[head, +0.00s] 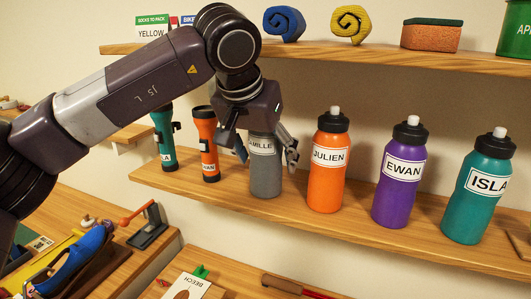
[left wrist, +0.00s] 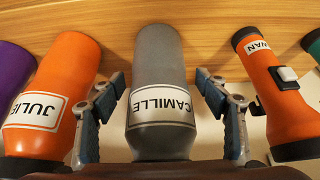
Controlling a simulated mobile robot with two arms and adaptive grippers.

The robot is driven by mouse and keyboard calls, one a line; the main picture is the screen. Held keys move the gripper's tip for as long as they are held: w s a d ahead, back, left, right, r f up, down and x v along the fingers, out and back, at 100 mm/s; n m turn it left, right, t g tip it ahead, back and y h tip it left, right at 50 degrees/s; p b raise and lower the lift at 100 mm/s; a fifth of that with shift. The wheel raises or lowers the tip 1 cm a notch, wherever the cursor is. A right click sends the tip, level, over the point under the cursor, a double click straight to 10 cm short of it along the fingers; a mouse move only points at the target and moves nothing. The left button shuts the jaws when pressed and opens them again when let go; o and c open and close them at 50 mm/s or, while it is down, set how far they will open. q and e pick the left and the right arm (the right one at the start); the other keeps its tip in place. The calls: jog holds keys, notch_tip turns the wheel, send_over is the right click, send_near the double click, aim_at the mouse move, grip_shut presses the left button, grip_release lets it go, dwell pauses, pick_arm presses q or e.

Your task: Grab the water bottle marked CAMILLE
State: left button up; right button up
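The grey water bottle marked CAMILLE (head: 265,178) stands upright on the lower wooden shelf; its top is hidden by my left gripper in the head view. In the left wrist view the same bottle (left wrist: 160,65) stands between the two fingers, its label upside down. My left gripper (head: 266,163) is open, above and around the bottle, with one finger on each side. In the left wrist view, gaps show between the fingers of the gripper (left wrist: 160,79) and the bottle. My right gripper is not in view.
The orange JULIEN bottle (head: 328,165) stands close on the right, then the purple EWAN bottle (head: 399,180) and teal ISLA bottle (head: 477,195). An orange flashlight (head: 207,150) and a teal flashlight (head: 165,140) stand left. The upper shelf (head: 330,52) runs above.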

pick_arm(q)
jog(key=shift+r, duration=0.1)
jog(key=c, duration=1.6)
jog(key=shift+c, duration=0.2)
